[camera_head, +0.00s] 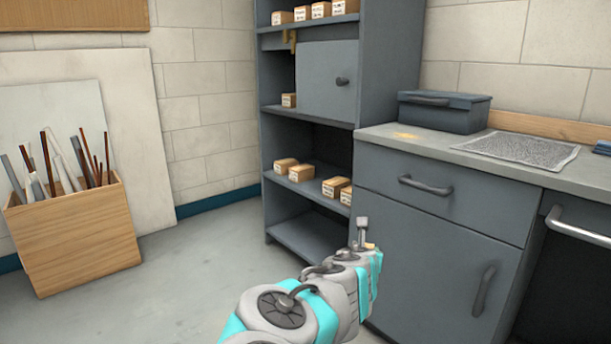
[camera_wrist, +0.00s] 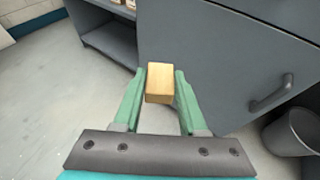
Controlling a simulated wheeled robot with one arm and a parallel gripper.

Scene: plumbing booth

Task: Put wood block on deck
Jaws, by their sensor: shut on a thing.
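The wood block (camera_wrist: 159,83) is a small, light tan cuboid, seen in the wrist view between the two green fingers of my gripper (camera_wrist: 162,78). My gripper is shut on it, and the block is held in front of the grey cabinet door. In the head view my gripper (camera_head: 363,232) is small and low, in front of the cabinet, below the counter's level; a bit of tan shows beside it. The grey counter top (camera_head: 420,145) is the flat raised surface here; I cannot tell whether it is the deck.
A dark toolbox (camera_head: 443,112) and a grey textured mat (camera_head: 517,148) lie on the counter. The shelf unit (camera_head: 270,120) holds several labelled boxes. A wooden crate of rods (camera_head: 75,235) stands at left. A bin (camera_wrist: 296,132) is at right in the wrist view.

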